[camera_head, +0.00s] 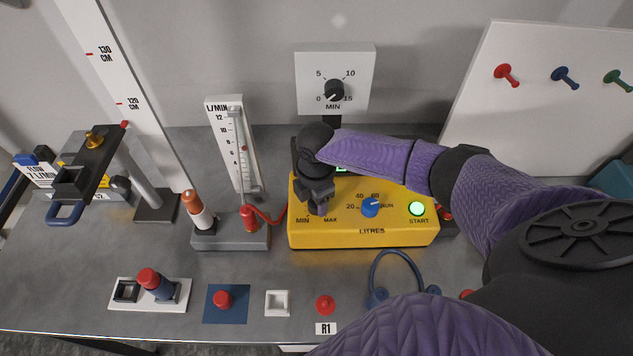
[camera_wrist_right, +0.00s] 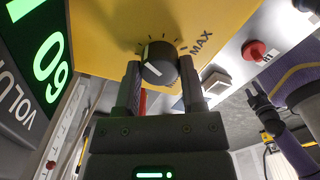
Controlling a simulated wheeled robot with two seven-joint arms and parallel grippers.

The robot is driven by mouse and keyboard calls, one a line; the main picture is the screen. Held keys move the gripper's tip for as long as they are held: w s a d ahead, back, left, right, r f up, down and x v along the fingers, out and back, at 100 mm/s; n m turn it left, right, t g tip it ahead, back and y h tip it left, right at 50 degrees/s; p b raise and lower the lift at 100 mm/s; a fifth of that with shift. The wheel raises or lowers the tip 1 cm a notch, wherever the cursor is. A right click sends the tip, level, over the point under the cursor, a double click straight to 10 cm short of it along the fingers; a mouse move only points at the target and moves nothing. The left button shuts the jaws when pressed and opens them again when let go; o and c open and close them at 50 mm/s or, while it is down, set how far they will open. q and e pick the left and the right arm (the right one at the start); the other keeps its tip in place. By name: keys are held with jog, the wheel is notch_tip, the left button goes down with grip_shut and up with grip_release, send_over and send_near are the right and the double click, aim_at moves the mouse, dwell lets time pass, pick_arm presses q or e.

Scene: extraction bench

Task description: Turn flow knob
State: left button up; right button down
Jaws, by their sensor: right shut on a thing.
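The yellow pump box (camera_head: 420,232) stands in the middle of the bench. Its dark flow knob, between MIN and MAX marks, is hidden by my right gripper in the head view. In the right wrist view the flow knob (camera_wrist_right: 160,62) is dark with a pale pointer line and sits between both fingers. My right gripper (camera_head: 320,208) is shut on it, one finger on each side; the gripper also shows in the wrist view (camera_wrist_right: 163,85). My left gripper (camera_wrist_right: 262,100) shows small and dark at the right of the wrist view, its jaw gap unclear.
Beside the flow knob are a blue litres knob (camera_head: 370,207) and a lit green START button (camera_head: 417,209). A flow tube (camera_head: 238,150) marked L/MIN stands left of the box. A timer dial (camera_head: 334,90) is behind.

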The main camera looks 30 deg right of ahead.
jog(key=shift+c, duration=0.9)
grip_release()
notch_tip(320, 180, up, 10)
jog(key=p, duration=0.1)
jog(key=shift+p, duration=0.4)
